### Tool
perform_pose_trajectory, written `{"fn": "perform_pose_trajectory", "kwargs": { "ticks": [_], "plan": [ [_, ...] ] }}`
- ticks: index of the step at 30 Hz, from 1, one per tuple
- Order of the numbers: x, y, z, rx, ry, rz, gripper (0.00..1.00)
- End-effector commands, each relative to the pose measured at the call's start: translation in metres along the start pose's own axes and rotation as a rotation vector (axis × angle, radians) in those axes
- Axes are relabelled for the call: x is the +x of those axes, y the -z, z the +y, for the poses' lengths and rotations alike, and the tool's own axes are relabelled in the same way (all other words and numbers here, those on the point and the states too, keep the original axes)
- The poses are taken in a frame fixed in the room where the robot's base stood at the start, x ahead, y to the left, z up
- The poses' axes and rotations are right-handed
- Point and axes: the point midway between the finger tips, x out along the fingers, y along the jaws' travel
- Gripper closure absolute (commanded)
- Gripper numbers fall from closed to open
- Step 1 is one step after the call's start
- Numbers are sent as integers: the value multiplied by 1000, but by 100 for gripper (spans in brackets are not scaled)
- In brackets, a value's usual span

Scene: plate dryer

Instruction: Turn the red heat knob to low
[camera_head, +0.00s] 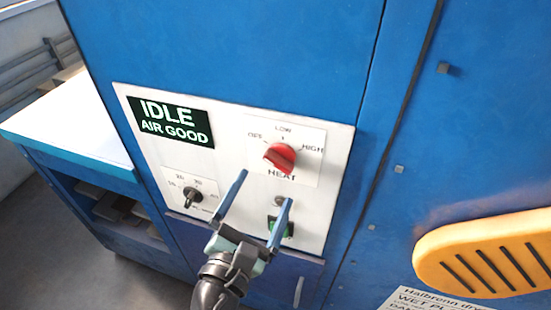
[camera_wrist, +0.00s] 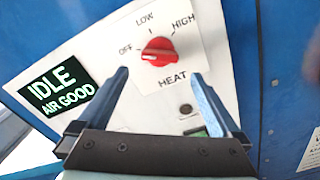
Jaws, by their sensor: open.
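The red heat knob (camera_head: 280,157) sits on a white plate marked OFF, LOW and HIGH on the control panel (camera_head: 232,176). It also shows in the wrist view (camera_wrist: 158,52), its bar lying roughly sideways with one end toward OFF; which end is the pointer is hard to tell. My gripper (camera_head: 265,186) is open and empty, in front of the panel, lower in the picture than the knob. In the wrist view the fingertips (camera_wrist: 160,73) lie left and right below the knob, apart from it.
A display (camera_head: 170,122) reads IDLE, AIR GOOD. A small black dial (camera_head: 192,195) is at lower left, and a green button (camera_head: 287,228) is partly behind a finger. A yellow slotted handle (camera_head: 490,255) is at right. A white-topped bench (camera_head: 65,125) stands at left.

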Motion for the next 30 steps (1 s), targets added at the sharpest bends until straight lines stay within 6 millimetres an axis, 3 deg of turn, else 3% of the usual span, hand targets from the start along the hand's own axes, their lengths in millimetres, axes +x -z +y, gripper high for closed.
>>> {"fn": "perform_pose_trajectory", "kwargs": {
  "ticks": [3,10,24,30],
  "plan": [
    [28,-4,2,2,2,-2,0],
    [61,-2,1,3,1,-1,0],
    [73,0,0,4,0,0,0],
    [73,0,0,4,-1,0,36]
  ]
}}
